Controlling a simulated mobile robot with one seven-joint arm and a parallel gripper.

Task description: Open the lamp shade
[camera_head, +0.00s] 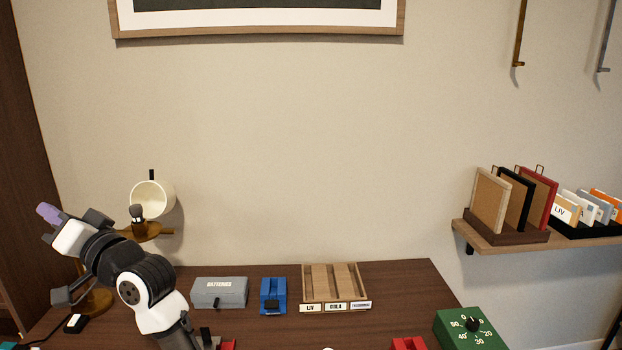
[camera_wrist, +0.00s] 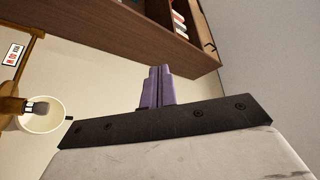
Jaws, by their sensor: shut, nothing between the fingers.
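The lamp stands at the left of the desk, with its brown round base (camera_head: 97,301) partly hidden behind my arm. Its cream shade (camera_head: 152,197) is tipped back above a brown arm, with its hollow side facing my head camera and a black tab on top. A dark bulb socket (camera_head: 137,212) shows in front of it. The shade also appears at the left edge of the wrist view (camera_wrist: 42,112). My gripper (camera_head: 48,214), with purple fingers, is left of the shade and apart from it. The fingers (camera_wrist: 157,88) are together and empty.
A grey batteries box (camera_head: 219,292), a blue item (camera_head: 273,295) and a wooden sorting tray (camera_head: 305,287) stand on the desk. A green timer (camera_head: 470,329) is at its right. A wall shelf (camera_head: 535,245) holds frames and cards. A tall brown cabinet (camera_head: 20,170) borders the left.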

